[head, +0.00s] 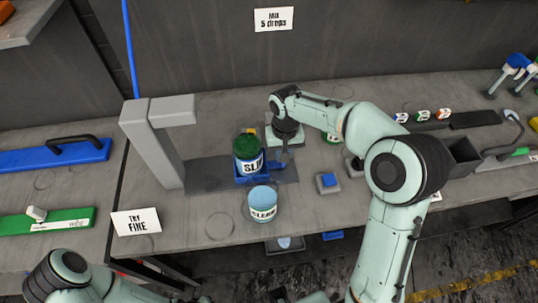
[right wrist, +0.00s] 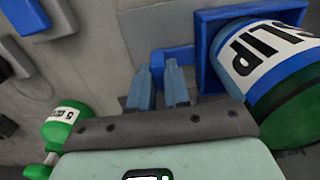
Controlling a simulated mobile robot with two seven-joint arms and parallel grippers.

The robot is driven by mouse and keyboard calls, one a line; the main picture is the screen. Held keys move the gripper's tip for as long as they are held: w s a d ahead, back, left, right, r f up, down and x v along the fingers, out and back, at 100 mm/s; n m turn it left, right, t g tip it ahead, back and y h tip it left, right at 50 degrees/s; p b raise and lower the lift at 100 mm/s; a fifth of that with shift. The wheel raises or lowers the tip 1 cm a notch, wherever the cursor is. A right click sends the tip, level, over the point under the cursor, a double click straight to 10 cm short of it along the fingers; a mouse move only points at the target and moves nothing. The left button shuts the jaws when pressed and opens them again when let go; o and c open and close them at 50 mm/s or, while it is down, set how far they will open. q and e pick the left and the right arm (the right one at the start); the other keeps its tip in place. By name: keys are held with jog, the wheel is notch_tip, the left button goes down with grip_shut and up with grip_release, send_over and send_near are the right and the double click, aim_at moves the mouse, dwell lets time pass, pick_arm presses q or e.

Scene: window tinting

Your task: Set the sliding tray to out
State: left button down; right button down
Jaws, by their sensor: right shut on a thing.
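The sliding tray (head: 252,178) is a small blue holder on a dark grey base plate under a grey overhanging stand. A can with a green top and a white-and-blue label (head: 248,155) stands in it. My right gripper (head: 284,157) is at the tray's right side. In the right wrist view, its fingers (right wrist: 157,78) are shut on the blue handle (right wrist: 172,52) that sticks out from the tray (right wrist: 208,65), with the can (right wrist: 262,65) beside them. My left arm shows only in the bottom left corner; its gripper is out of view.
The grey stand (head: 152,135) rises left of the tray. A light-blue-topped can (head: 262,204) stands just in front, and a blue button box (head: 328,183) is to the right. A green bottle (right wrist: 65,125) shows in the right wrist view. Bench room is free at front left.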

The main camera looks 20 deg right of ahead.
jog(key=shift+d, duration=0.25)
jog(key=c, duration=1.1)
grip_release()
jog(key=shift+d, duration=0.1)
jog(key=shift+r, duration=0.25)
pick_arm(q)
jog(key=shift+w+r+p, duration=0.4)
jog(key=shift+r+p, duration=0.1)
jog(key=shift+r, duration=0.1)
jog(key=shift+w+r+p, duration=0.4)
jog(key=shift+r+p, duration=0.05)
jog(key=shift+r, duration=0.15)
pick_arm(e)
notch_tip(320, 180, up, 13)
jog(key=shift+s+f, duration=0.1)
